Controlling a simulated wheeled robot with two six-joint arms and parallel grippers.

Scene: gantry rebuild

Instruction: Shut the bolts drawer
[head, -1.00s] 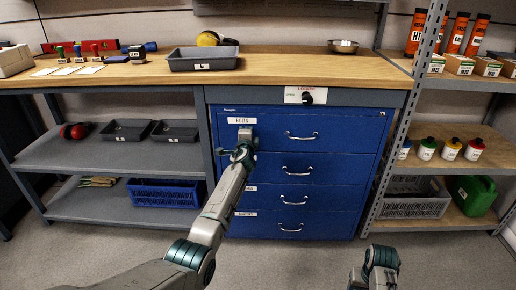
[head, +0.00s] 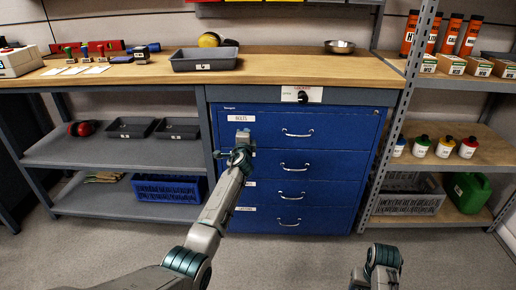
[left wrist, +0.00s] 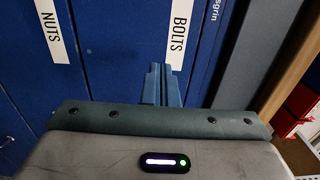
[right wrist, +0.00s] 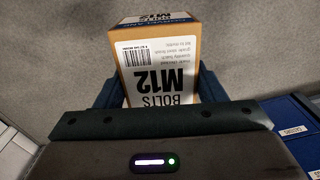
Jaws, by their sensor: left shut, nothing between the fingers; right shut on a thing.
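The bolts drawer (head: 340,133) is the top blue drawer of the cabinet under the bench. Its front looks about level with the drawers below, and no open gap shows above it. It has a silver handle (head: 298,133) and a white BOLTS label (head: 241,118). My left gripper (head: 243,134) is shut and empty, its fingertips at the drawer front just below the label. In the left wrist view the shut fingers (left wrist: 162,82) are beside the BOLTS label; whether they touch is unclear. My right gripper (right wrist: 163,90) is shut on an M12 bolts box (right wrist: 160,65).
Three more blue drawers lie below, among them the nuts drawer (left wrist: 50,60). A lock panel (head: 302,95) sits above the cabinet. The worktop (head: 285,62) holds a grey tray (head: 204,60) and a metal bowl (head: 340,47). A shelf post (head: 395,130) stands at right. Floor in front is clear.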

